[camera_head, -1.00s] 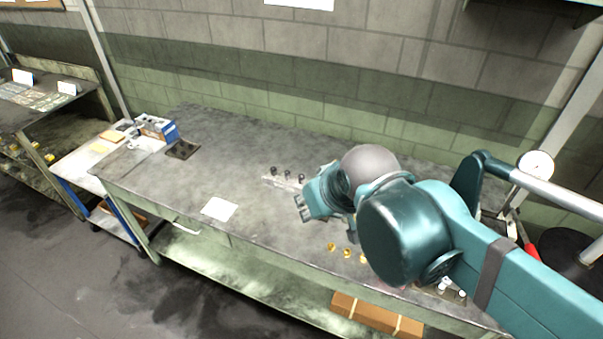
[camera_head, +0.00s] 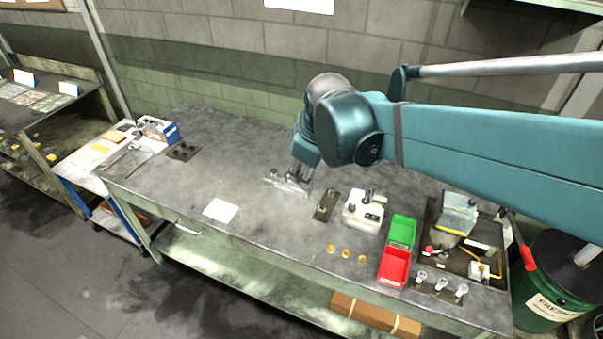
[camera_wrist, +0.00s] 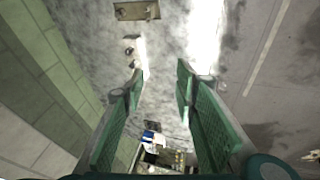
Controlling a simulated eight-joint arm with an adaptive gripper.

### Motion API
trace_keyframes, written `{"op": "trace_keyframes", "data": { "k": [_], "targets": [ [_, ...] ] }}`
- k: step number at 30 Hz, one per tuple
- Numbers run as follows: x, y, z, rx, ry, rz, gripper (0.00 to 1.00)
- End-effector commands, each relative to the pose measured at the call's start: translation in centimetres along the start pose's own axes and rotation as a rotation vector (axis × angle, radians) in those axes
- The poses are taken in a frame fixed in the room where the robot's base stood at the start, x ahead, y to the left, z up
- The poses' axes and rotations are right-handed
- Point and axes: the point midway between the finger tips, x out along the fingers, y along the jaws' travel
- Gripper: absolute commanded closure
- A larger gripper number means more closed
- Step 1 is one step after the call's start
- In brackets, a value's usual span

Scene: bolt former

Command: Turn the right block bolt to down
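A pale block (camera_head: 283,184) lies on the workbench near its middle. A small dark bolt shows at its left end in the head view. Its right end is partly hidden by my gripper (camera_head: 299,178), which points down there. In the wrist view the block (camera_wrist: 140,48) is a bright strip with several dark bolts beside the left fingertip. The gripper (camera_wrist: 160,85) is open there, with a clear gap and nothing held between its fingers. I cannot tell whether a finger touches the block, nor which way the right bolt points.
A dark plate (camera_head: 325,206) with a peg and a white box (camera_head: 363,211) stand to the right. Beyond are a green bin (camera_head: 402,231), a red bin (camera_head: 393,267) and a fixture. Several brass pieces (camera_head: 345,254) lie in front. A white sheet (camera_head: 220,210) lies left; the bench there is clear.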

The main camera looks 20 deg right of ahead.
Motion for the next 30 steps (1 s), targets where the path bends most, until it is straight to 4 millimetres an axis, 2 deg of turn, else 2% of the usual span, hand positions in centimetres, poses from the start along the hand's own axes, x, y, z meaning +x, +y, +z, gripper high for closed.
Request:
{"op": "trace_keyframes", "data": {
  "k": [14,30],
  "targets": [
    [3.6,4.7,-3.0,-0.323,-0.067,-0.076,0.71],
    [9.6,9.2,-5.3,-0.687,-0.107,-0.190,0.71]
  ]
}}
